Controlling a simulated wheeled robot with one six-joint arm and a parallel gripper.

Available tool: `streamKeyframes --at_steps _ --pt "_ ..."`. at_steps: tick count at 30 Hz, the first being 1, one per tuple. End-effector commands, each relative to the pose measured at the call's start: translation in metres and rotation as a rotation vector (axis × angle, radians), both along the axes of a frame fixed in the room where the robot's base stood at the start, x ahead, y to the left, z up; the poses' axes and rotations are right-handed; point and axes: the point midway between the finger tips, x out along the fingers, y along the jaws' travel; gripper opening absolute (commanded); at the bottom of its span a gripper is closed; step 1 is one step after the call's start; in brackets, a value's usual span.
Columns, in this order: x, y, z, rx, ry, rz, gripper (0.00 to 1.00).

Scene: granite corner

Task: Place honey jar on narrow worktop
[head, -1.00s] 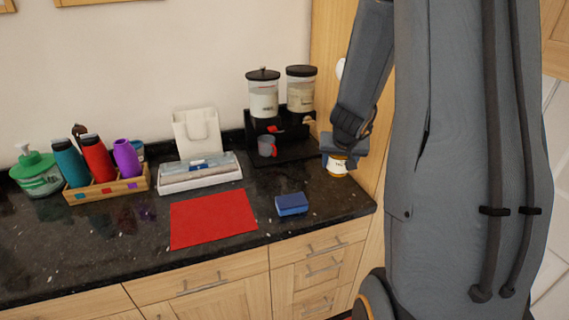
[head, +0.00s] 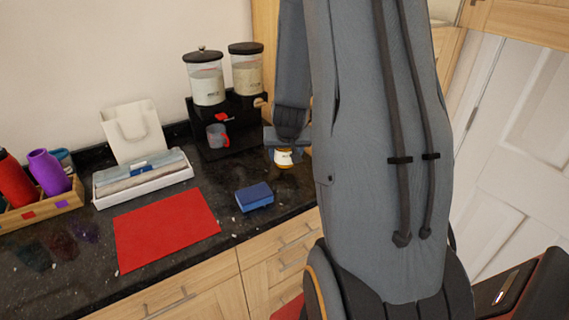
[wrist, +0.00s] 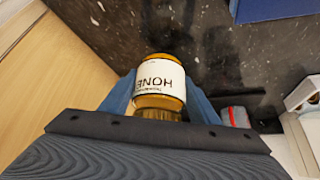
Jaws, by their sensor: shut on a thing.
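The honey jar (head: 284,158) is a small amber jar with a white label. It is at the right end of the black granite worktop (head: 245,222). My gripper (head: 285,142) is shut on it from above. In the wrist view the jar (wrist: 161,82) sits between the blue fingers, its label reading upside down, with dark speckled stone beyond it. I cannot tell whether the jar's base touches the stone. My arm hides part of the worktop's right end.
A black dispenser stand (head: 225,125) with a grey-red mug (head: 217,136) is left of the jar. A blue sponge (head: 254,196), red mat (head: 166,228), white tray (head: 145,182) and bottle crate (head: 40,210) lie further left. A white door (head: 505,150) is at the right.

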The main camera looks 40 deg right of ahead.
Motion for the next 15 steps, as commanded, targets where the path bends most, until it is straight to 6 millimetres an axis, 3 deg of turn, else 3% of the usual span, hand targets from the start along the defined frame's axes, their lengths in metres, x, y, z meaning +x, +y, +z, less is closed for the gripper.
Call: streamKeyframes --at_steps 6,15 --pt "0.0 -0.001 -0.025 0.0 0.001 -0.001 0.16" --pt "0.0 -0.001 -0.028 0.0 -0.001 -0.001 0.16"
